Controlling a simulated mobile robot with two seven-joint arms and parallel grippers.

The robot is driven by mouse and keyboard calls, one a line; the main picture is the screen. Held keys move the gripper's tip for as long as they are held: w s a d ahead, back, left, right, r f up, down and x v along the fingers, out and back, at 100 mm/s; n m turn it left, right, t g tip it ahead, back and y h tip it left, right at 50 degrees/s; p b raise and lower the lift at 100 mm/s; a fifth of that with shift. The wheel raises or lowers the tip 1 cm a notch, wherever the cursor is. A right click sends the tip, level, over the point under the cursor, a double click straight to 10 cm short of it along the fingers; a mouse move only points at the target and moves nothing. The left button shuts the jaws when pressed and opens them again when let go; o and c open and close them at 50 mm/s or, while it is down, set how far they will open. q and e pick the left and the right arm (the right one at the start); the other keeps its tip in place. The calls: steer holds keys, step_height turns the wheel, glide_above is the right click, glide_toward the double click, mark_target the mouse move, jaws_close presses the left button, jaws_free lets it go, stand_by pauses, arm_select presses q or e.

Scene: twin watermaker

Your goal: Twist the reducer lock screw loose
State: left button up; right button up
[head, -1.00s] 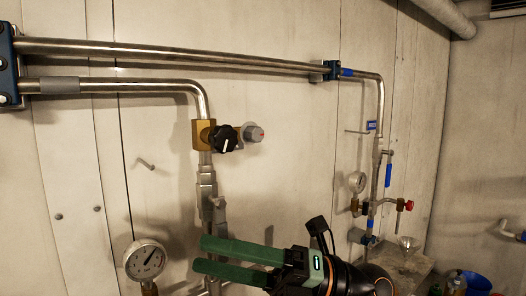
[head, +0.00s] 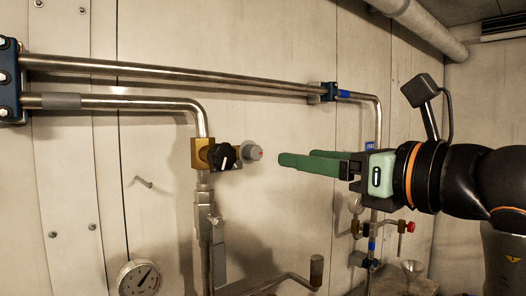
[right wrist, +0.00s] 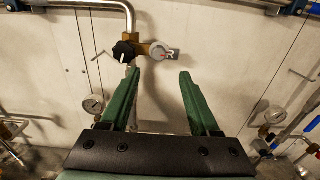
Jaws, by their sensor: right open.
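The brass reducer body (head: 201,153) sits on the vertical pipe below the elbow. I cannot tell for sure which part is the lock screw. My right gripper (head: 297,157) is open and empty, its green fingers pointing left at knob height, apart from the grey knob. In the right wrist view, the grey knob (right wrist: 160,51) shows beyond the gap between the fingertips (right wrist: 160,77). My left gripper is not in view.
Steel pipes (head: 170,68) run along the wall above. A pressure gauge (head: 139,278) is at the lower left. A valve with a red knob (head: 410,227) is below my right arm. A handle-like bent pipe (head: 290,277) stands out below the gripper. The wall near the knobs is clear.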

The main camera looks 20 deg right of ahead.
mark_target(257, 152)
steer(key=p+x, duration=0.2)
steer(key=x, duration=0.8)
steer(key=shift+w+a+f, duration=0.1)
steer(key=shift+w, duration=0.1)
jaws_close()
